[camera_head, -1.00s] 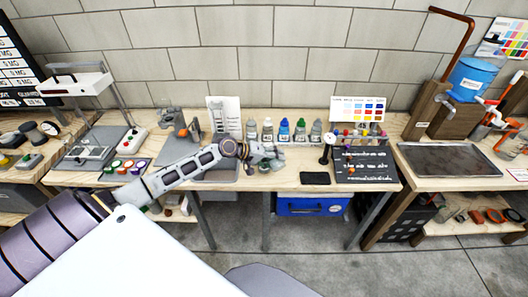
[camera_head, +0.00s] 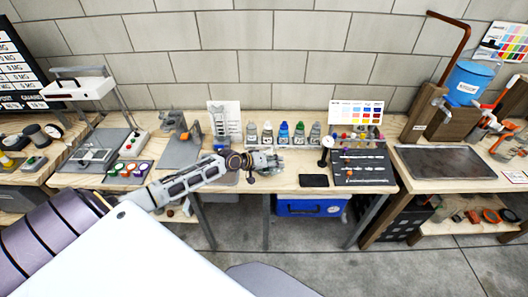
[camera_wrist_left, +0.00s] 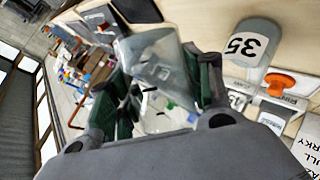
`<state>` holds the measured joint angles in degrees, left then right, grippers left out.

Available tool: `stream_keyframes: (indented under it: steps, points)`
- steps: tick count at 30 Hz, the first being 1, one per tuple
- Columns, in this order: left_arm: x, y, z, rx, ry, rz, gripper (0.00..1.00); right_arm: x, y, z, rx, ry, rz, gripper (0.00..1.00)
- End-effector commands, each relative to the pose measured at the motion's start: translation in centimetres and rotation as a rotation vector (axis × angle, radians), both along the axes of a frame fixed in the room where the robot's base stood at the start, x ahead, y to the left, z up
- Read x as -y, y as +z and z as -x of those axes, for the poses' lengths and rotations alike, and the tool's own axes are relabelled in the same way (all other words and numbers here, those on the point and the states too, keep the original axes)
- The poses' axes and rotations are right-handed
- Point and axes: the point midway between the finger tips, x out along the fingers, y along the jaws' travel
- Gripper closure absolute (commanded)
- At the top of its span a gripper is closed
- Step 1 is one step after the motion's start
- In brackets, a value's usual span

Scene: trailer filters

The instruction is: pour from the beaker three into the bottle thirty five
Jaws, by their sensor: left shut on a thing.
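My left gripper (camera_head: 274,161) is over the front part of the middle bench, in front of the row of small bottles. In the left wrist view the same gripper (camera_wrist_left: 163,90) is shut on a clear beaker (camera_wrist_left: 150,60), which sits tilted in that picture between the green-padded fingers. Any number on the beaker and its contents cannot be made out. The bottle thirty five (camera_wrist_left: 252,42), grey-topped with a white "35" label, stands beside the beaker and apart from it. I cannot tell which bottle of the row it is in the head view. My right gripper is not in view.
Several small bottles with coloured caps (camera_head: 284,133) stand in a row behind the gripper. A dark tool board (camera_head: 362,178) and a flat black pad (camera_head: 314,181) lie to the right. A metal stand (camera_head: 176,152) is to the left. A blue box (camera_head: 312,206) is under the bench.

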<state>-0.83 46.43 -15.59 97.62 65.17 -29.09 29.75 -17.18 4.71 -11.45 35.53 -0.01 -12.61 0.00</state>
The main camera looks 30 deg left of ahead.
Motion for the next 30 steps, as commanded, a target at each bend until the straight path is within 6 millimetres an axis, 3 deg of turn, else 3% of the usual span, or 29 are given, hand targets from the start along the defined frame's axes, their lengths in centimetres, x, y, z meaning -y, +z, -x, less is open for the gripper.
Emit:
stream_keyframes:
  steps: [17,30]
  points:
    - [0.0,0.1,0.0,0.004,0.0,-0.005,0.84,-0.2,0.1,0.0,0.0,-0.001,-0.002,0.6]
    - [-0.1,0.4,-0.1,0.033,0.001,-0.053,0.84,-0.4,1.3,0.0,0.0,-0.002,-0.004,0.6]
